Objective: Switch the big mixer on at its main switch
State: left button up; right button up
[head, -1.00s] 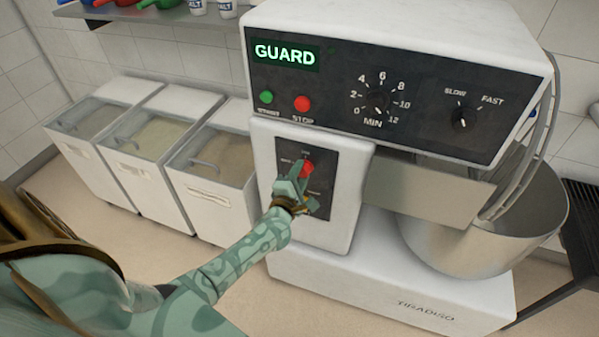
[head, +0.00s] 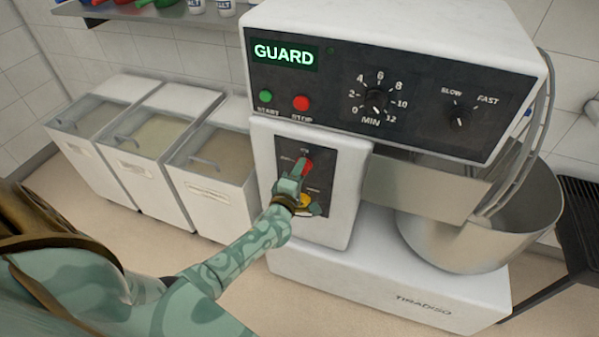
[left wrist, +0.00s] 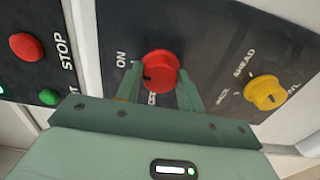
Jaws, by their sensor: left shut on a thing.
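The big mixer (head: 400,285) stands in front of me, white with a dark upper panel. Its main switch, a red rotary knob (left wrist: 160,68), sits on the lower dark panel; it also shows in the head view (head: 308,164). An ON label stands beside it. My left gripper (head: 297,177) is shut on this red knob, with one finger on each side in the left wrist view (left wrist: 160,85). The fingers hide part of the knob and its labels. A yellow knob (left wrist: 265,92) sits beside it on the same panel. My right gripper is not in view.
The lit display (head: 284,54) reads GUARD, above a green START button (head: 265,96) and a red STOP button (head: 301,103). The steel bowl (head: 480,235) and wire guard (head: 530,150) are at the right. Several white ingredient bins (head: 215,200) stand left.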

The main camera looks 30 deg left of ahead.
pick_arm(q)
jog(key=o, duration=1)
jog(key=shift+d, duration=0.1)
jog(key=p+v, duration=0.2)
jog(key=v, duration=1.4)
jog(key=shift+p, duration=0.35)
jog(key=shift+s+f, duration=0.1)
jog(key=shift+s, duration=0.05)
